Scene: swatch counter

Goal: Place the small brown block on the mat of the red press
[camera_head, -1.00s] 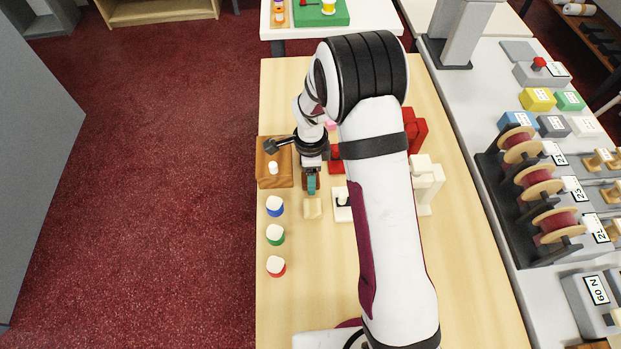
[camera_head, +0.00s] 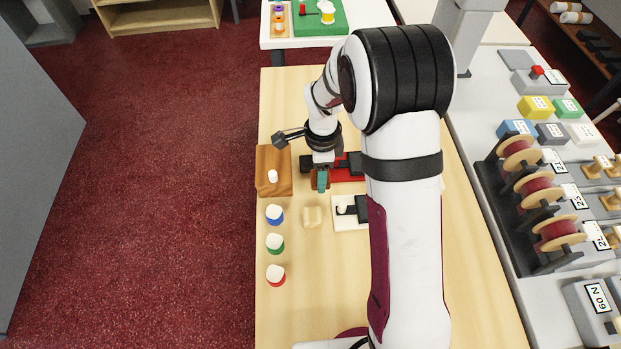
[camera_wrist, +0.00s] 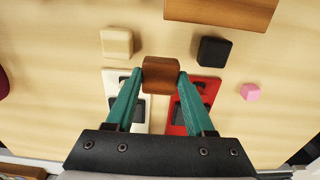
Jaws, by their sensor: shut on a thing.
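My gripper (camera_wrist: 160,82) has two teal fingers shut on the small brown block (camera_wrist: 160,70), which sits between the fingertips in the wrist view. In the head view my gripper (camera_head: 321,181) is just left of the red press (camera_head: 347,172), which my arm partly covers. In the wrist view the red press (camera_wrist: 208,85) lies behind the right finger, and its mat is largely hidden. The held block appears over the gap between the red press and a white press (camera_wrist: 115,76); its height is hard to tell.
Loose black (camera_wrist: 212,50), cream (camera_wrist: 117,42) and pink (camera_wrist: 250,91) blocks lie near the presses. A wooden board (camera_head: 264,186) lies left of my gripper. White-topped pots with blue (camera_head: 274,214), green (camera_head: 274,243) and red (camera_head: 275,275) bands line the table's left edge.

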